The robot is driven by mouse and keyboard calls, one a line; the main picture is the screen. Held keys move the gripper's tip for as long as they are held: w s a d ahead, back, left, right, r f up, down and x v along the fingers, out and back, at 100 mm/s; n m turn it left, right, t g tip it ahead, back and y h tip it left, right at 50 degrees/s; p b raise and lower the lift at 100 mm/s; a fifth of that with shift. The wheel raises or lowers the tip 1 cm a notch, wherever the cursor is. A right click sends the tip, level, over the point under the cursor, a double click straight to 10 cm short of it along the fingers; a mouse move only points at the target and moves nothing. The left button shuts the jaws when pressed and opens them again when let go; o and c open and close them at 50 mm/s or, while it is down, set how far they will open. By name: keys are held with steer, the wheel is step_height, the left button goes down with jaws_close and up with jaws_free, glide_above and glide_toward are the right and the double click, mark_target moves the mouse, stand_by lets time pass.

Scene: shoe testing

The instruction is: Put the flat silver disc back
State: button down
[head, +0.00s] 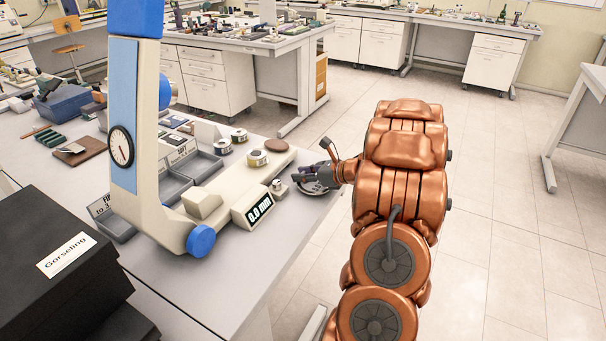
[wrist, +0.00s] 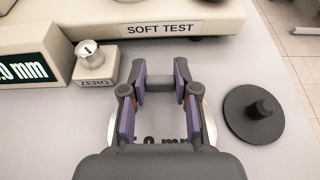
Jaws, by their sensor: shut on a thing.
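The flat silver disc (wrist: 165,130) lies low between my fingers in the wrist view, with part of a dark "mm" marking showing. My gripper (wrist: 160,78) has purple-lined fingers closed around it, one on each side. My palm hides the disc's near part. In the head view my gripper (head: 303,179) is at the table's right edge, beside the tester's base, and mostly hides the disc. I cannot tell whether the disc touches the table.
A black knobbed disc (wrist: 255,113) lies right of my gripper. The ZERO knob (wrist: 95,65) and the SOFT TEST base (wrist: 165,30) are close ahead. The tester (head: 150,130) has grey trays (head: 205,165) behind it.

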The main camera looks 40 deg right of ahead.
steer(key=shift+f, duration=0.45)
steer(key=shift+f+b, duration=0.2)
steer(key=shift+b, duration=0.1)
steer(key=c, duration=0.9)
jaws_free()
steer(key=shift+o, duration=0.2)
steer(key=shift+s+r+p, duration=0.1)
steer(key=shift+r+p, duration=0.15)
steer(key=shift+p, duration=0.15)
steer(key=b+v, duration=0.4)
steer(key=v, duration=0.8)
